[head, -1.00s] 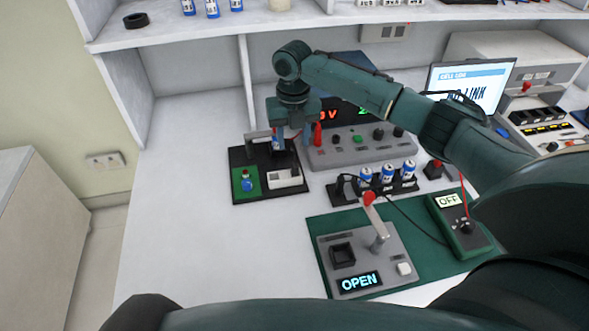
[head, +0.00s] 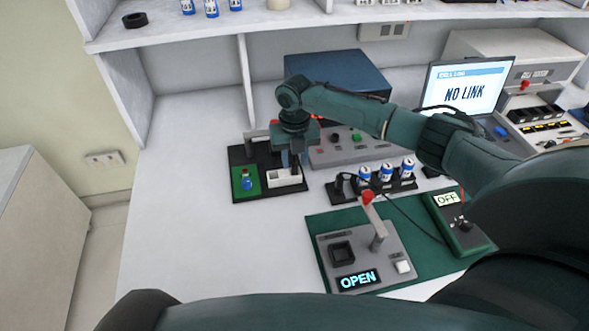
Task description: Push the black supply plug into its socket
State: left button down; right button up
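My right gripper (head: 294,164) points down over a small black board (head: 238,192), just above or at a white open box (head: 283,180) on it. Its fingertips are small and partly dark, so I cannot tell if they hold anything. A black upright piece (head: 340,187) with a dark cable stands at the left end of the cell rack; I cannot tell if it is the supply plug. A grey fixture (head: 330,270) reading OPEN has a black square recess (head: 341,253) and a red-tipped lever (head: 376,222). I cannot clearly make out the socket. My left gripper is out of view.
A rack (head: 375,190) holds several blue-and-white cells. A grey control panel (head: 345,150) stands behind it. A green meter (head: 462,224) reads OFF, and a screen (head: 465,88) reads NO LINK. The white bench left of the black board is clear.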

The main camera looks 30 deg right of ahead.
grip_shut()
jog(key=shift+r, duration=0.1)
